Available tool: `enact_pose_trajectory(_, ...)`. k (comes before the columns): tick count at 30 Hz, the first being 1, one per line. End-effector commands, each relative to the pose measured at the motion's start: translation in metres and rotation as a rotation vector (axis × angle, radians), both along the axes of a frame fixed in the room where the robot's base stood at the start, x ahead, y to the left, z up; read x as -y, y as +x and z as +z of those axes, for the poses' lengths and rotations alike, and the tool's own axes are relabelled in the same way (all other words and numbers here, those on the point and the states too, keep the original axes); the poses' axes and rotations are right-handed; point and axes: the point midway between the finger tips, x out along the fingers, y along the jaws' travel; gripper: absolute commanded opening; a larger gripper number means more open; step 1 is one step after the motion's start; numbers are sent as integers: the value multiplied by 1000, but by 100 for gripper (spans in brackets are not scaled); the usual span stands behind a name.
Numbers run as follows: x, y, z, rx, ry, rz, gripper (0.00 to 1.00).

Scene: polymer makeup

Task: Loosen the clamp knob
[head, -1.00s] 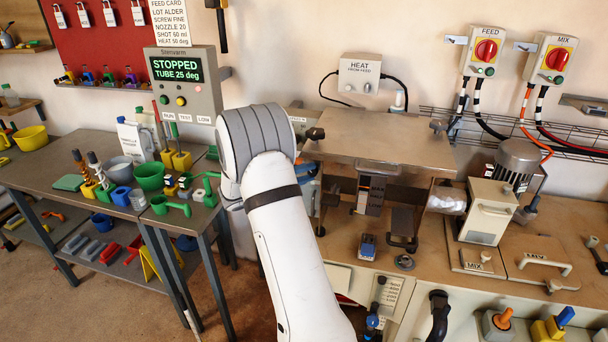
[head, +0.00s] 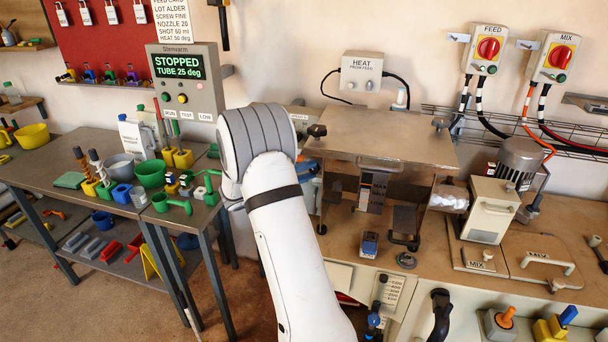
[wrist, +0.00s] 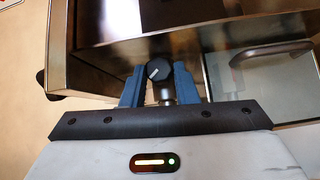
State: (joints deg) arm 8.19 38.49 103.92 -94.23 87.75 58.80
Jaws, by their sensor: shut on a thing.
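The clamp knob (wrist: 158,72) is a black round knob with a white pointer line, and the line is tilted in the wrist view. My gripper (wrist: 159,86) is shut on it, with one blue finger at each side. A metal stem shows below the knob between the fingers. A metal-edged housing (wrist: 110,45) stands just beyond the fingers. In the head view my arm hides the gripper and the knob it holds.
A metal-topped machine (head: 380,148) with black corner knobs stands right of my arm. A heat box (head: 361,78) hangs above. A mixer unit (head: 490,210) is at the right. A cluttered side table (head: 70,207) and a screen reading STOPPED (head: 178,67) are left.

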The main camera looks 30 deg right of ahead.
Motion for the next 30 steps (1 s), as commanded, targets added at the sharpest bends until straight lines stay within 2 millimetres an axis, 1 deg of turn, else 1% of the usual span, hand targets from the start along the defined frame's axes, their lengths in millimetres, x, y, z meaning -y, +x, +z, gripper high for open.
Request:
enact_pose_trajectory(5, 2, 0, -5, -56, -60, -2, 4)
enact_pose_trajectory(10, 3, 0, -8, -151, -147, -3, 4)
enact_pose_trajectory(21, 4, -2, -8, -350, -323, -4, 4)
enact_pose_trajectory(30, 5, -3, -6, -434, -398, -4, 4)
